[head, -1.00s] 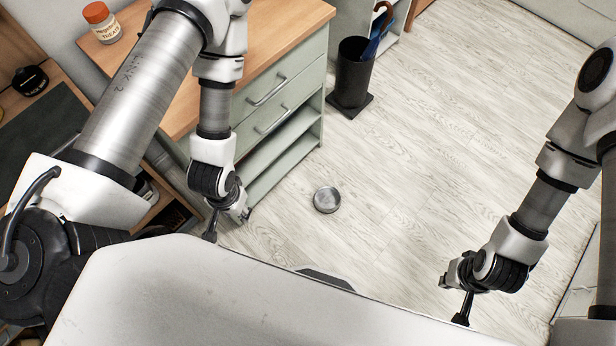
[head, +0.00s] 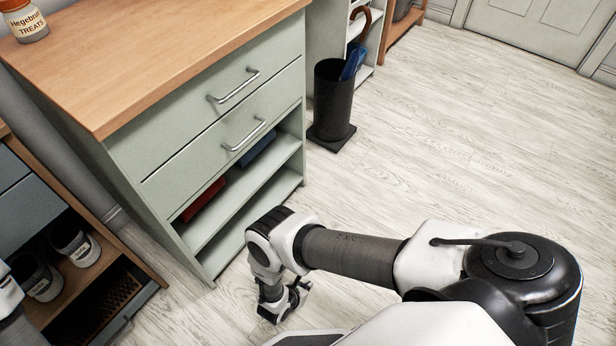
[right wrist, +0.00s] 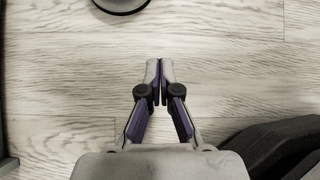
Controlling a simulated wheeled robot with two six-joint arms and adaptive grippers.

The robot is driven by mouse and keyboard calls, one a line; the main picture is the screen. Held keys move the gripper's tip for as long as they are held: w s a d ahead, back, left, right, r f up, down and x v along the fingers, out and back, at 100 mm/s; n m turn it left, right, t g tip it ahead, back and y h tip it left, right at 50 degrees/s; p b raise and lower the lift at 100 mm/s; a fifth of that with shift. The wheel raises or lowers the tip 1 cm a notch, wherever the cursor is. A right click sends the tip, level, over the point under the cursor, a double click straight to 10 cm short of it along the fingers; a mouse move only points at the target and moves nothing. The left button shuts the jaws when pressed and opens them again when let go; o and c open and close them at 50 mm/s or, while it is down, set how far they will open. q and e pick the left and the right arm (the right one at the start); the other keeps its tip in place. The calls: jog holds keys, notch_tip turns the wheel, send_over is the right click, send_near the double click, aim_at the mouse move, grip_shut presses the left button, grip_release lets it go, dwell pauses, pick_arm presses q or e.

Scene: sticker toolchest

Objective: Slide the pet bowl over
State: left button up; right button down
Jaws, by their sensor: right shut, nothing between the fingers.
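The pet bowl (right wrist: 121,7) shows only as a dark curved rim with a grey inside, cut off by the top edge of the right wrist view. It lies on the wood floor, ahead and slightly left of my right gripper (right wrist: 160,66), with a gap between them. My right gripper is shut and empty, its fingertips together over bare floor. In the head view it (head: 291,306) is low, beside the bottom of the green cabinet (head: 135,148). I cannot make out the bowl in the head view. My left gripper is out of view.
The green cabinet has two drawers and open shelves. A black umbrella stand (head: 333,101) stands beyond it. A treats jar (head: 24,24) is on its wooden top. A low shelf (head: 88,277) with jars is at the left. The floor at the right is clear.

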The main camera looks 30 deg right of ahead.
jog(key=w+d+f+b, duration=0.1)
jog(key=w+f, duration=0.1)
jog(key=f, duration=0.1)
jog(key=w+d+f+t+b, duration=0.1)
jog(key=w+f+b, duration=0.1)
jog(key=f, duration=0.1)
jog(key=w+d+f+n+t+b, duration=0.1)
jog(key=w+d+f+b, duration=0.1)
jog(key=w+f, duration=0.1)
jog(key=shift+w+d+r, duration=0.15)
jog(key=shift+w+d, duration=0.2)
jog(key=shift+d, duration=0.25)
jog(key=shift+w+d+r, duration=0.1)
jog(key=shift+w+d, duration=0.25)
jog(key=shift+d, duration=0.2)
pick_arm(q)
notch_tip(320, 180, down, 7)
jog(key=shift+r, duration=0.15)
pick_arm(e)
jog(key=shift+w+d+r, duration=0.1)
jog(key=shift+w+d, duration=0.2)
jog(key=shift+d, duration=0.2)
